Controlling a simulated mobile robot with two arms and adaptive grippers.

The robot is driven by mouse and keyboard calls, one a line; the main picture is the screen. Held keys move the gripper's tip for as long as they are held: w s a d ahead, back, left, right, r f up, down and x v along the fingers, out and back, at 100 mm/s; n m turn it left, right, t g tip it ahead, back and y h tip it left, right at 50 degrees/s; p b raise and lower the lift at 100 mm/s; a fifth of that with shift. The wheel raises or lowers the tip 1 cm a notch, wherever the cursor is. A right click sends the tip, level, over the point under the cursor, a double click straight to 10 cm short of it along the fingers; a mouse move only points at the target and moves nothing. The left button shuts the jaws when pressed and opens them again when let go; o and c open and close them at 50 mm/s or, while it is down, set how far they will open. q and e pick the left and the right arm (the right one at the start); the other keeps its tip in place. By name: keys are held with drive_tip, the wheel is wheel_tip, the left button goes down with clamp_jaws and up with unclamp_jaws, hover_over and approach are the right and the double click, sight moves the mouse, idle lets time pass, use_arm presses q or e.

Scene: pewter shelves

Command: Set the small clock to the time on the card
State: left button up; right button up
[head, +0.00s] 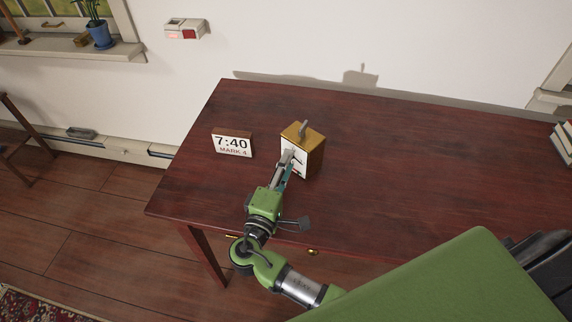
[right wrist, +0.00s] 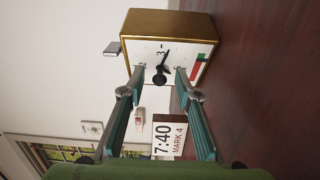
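The small clock (head: 317,158) is a brass-coloured box standing upright on the desk, with a white face (right wrist: 190,52) and a stub on top. In the right wrist view, a black knob (right wrist: 159,79) stands out from the face centre, and a black hand points close to the 3. The other hand cannot be made out. My right gripper (head: 289,156) is at the face; its fingers are open on either side of the knob, with gaps showing. The white card (head: 232,144) reads 7:40, MARK 4; it also shows in the right wrist view (right wrist: 168,139). My left gripper is not in view.
The dark red desk (head: 400,165) is clear to the right of the clock. A wall box with a red patch (head: 187,30) and a potted plant (head: 101,35) on the sill are behind.

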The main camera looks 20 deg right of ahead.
drive_tip(key=v, duration=1.2)
